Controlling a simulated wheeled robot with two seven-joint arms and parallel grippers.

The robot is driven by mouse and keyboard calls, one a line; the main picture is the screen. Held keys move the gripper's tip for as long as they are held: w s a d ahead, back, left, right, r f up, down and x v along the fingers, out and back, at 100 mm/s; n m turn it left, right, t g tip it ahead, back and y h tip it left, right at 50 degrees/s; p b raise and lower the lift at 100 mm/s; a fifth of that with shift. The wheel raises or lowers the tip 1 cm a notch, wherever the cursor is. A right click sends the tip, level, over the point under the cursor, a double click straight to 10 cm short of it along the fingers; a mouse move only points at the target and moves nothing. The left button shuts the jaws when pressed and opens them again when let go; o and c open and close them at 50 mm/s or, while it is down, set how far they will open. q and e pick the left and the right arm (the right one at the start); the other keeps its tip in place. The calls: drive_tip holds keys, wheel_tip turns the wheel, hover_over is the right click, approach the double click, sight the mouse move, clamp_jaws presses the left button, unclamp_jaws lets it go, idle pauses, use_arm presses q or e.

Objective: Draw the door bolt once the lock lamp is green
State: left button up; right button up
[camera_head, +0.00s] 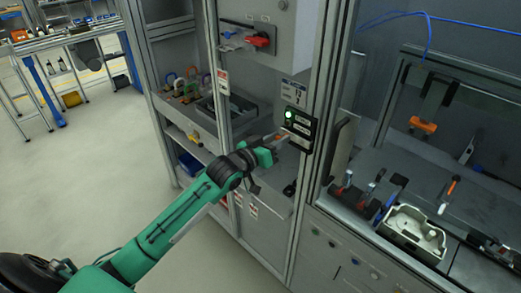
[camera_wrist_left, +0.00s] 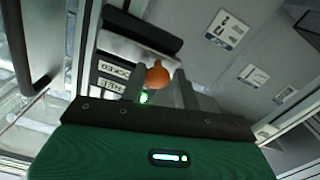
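The dark lock panel (camera_head: 299,129) is on the cabinet's door post, with its lamp (camera_head: 289,114) lit green. In the left wrist view, a green glow (camera_wrist_left: 144,98) shows beside labels, one reading LOCKED (camera_wrist_left: 113,70). The fingers are apart; I see no clear grip on the knob. In the head view my left gripper (camera_head: 279,140) is at the panel's lower left. My right gripper is not in view.
To the right, a bench holds a pale tray (camera_head: 413,234) and hand tools. A blue cable (camera_head: 428,35) hangs above. Open floor (camera_head: 90,170) lies at the left.

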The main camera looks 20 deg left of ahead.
use_arm(q)
drive_tip(key=b+v, duration=0.3)
drive_tip(key=v, duration=1)
drive_tip(key=shift+b, duration=0.4)
drive_tip(key=shift+r, duration=0.1)
